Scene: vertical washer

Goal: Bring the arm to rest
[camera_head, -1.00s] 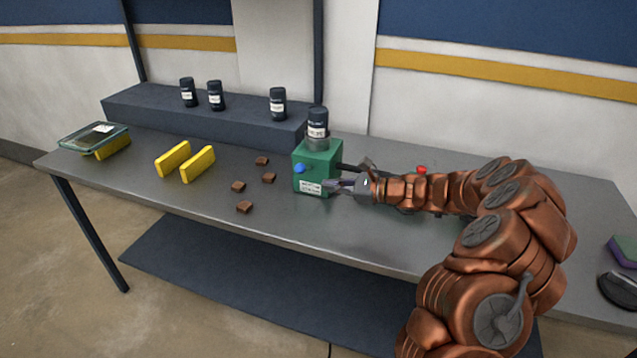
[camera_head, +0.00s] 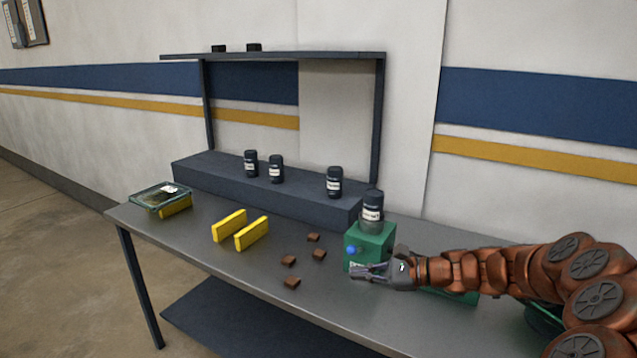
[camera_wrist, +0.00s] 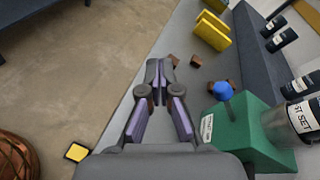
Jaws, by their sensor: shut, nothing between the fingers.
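My gripper (camera_head: 358,271) is at the end of my copper arm, which reaches in from the right over the table. It is in front of the lower part of a green box (camera_head: 375,240) with a blue knob (camera_head: 351,250) and a dark labelled canister (camera_head: 372,207) on top. In the wrist view my gripper (camera_wrist: 158,66) has its fingertips together with nothing between them, above the table's front edge. The green box (camera_wrist: 243,132) and its blue knob (camera_wrist: 223,91) are to the right of the fingers there. I cannot tell whether the gripper touches the box.
Several brown blocks (camera_head: 289,261) lie on the grey table (camera_head: 215,270) left of the green box. Two yellow blocks (camera_head: 251,234) stand farther left, near a glass-like tray (camera_head: 160,194). Dark canisters (camera_head: 276,169) line a raised ledge (camera_head: 225,181) under a shelf (camera_head: 275,57). Open floor lies in front.

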